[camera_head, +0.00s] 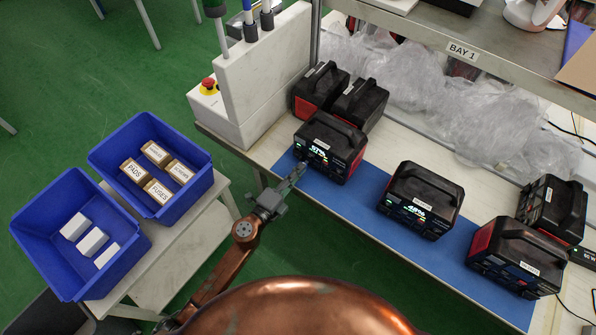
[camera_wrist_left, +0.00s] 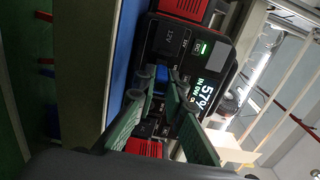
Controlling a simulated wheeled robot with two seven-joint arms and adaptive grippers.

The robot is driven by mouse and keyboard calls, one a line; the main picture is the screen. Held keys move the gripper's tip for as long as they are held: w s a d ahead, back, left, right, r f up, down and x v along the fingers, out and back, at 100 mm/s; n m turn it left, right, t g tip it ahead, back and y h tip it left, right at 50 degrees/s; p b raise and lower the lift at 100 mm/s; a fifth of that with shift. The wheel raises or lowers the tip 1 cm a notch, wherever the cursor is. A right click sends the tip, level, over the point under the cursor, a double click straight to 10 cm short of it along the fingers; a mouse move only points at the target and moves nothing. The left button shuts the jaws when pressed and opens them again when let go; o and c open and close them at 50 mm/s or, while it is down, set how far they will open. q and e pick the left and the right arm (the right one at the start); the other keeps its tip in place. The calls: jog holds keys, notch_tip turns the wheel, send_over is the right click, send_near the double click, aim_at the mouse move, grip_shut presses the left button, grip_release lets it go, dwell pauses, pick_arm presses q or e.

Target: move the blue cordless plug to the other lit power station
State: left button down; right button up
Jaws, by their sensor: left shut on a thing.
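My left gripper (camera_head: 296,172) is at the front of the left lit power station (camera_head: 328,147), at the edge of the blue mat. The station's screen is lit; in the left wrist view (camera_wrist_left: 207,85) it reads 57%. In that view the green fingers (camera_wrist_left: 162,82) are closed together right at the station's socket face. The blue cordless plug is mostly hidden between the fingertips, and I cannot tell whether it sits in a socket. The other lit power station (camera_head: 420,200) stands to the right on the mat, its screen reading about 48%. My right gripper is not in view.
An unlit power station (camera_head: 516,258) stands at the mat's right end, with another (camera_head: 552,207) behind it. Two more black units (camera_head: 320,88) stand behind the left lit station. Blue bins (camera_head: 80,235) sit left. The blue mat (camera_head: 375,190) is clear between the lit stations.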

pick_arm(q)
jog(key=shift+w+d, duration=0.2)
jog(key=shift+w, duration=0.1)
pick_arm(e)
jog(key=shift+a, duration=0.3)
pick_arm(q)
jog(key=shift+w+d, duration=0.15)
jog(key=shift+w, duration=0.05)
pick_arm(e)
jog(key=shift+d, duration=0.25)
pick_arm(q)
jog(key=shift+w+d, duration=0.1)
jog(key=shift+w, duration=0.05)
jog(key=c, duration=1.9)
grip_release()
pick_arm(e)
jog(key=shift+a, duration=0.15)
pick_arm(q)
jog(key=shift+s+a, duration=0.2)
jog(key=shift+s, duration=0.05)
jog(key=v, duration=1.1)
